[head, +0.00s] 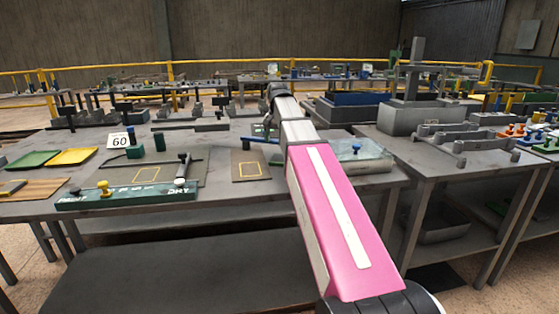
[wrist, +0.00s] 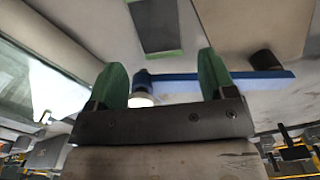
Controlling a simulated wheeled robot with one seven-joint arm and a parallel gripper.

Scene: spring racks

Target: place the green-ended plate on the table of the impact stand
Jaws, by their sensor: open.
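A dark grey plate with a thin green edge (wrist: 155,28) shows at the top of the wrist view, on a pale grey surface. My gripper (wrist: 162,72) has two green fingers, spread apart with nothing gripped. The plate lies beyond the fingertips, apart from them. A blue bar (wrist: 220,84) runs across behind the fingers. In the head view my gripper (head: 269,124) is partly hidden by my pink and grey arm, and I cannot make out the plate there. A grey block with an upright post (head: 415,112) on the right bench may be the impact stand; I cannot be sure.
The left bench carries a green DRY base (head: 125,195), a dark mat with a yellow square (head: 250,166), a 60 sign (head: 119,141), and green and yellow trays (head: 72,155). A clear-sided box (head: 362,158) stands right of my arm. A grey bracketed rail (head: 460,141) sits on the right bench.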

